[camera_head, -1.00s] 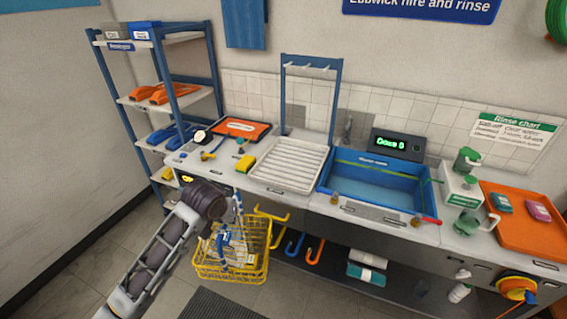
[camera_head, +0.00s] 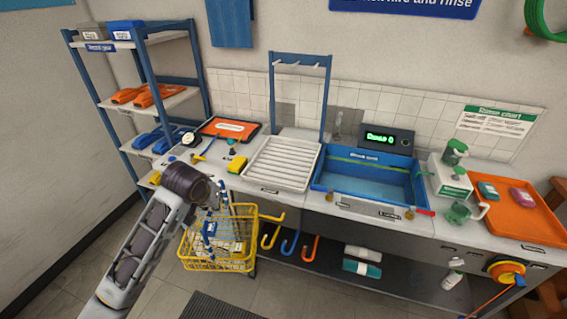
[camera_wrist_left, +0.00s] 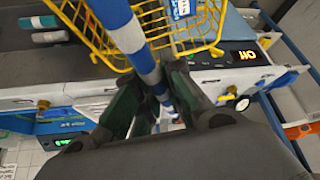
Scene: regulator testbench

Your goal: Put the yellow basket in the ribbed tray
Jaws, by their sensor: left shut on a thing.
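The yellow basket (camera_head: 218,264) is a wire basket with blue and white things inside. It is in front of the bench, below the counter top, left of and lower than the ribbed tray. My left gripper (camera_head: 217,192) is shut on its blue-and-white striped handle, seen between the fingers in the left wrist view (camera_wrist_left: 160,95). The basket's yellow wires (camera_wrist_left: 95,40) show beyond them. The white ribbed tray (camera_head: 283,163) lies on the counter and looks empty. I cannot tell whether the basket touches anything below. My right gripper is not in view.
The blue sink (camera_head: 370,184) is right of the tray, and a blue hook rack (camera_head: 299,62) stands behind it. A yellow sponge (camera_head: 237,164) lies at its left. Coloured hooks (camera_head: 289,243) hang below the counter edge beside the basket. A shelf unit (camera_head: 140,75) stands at left.

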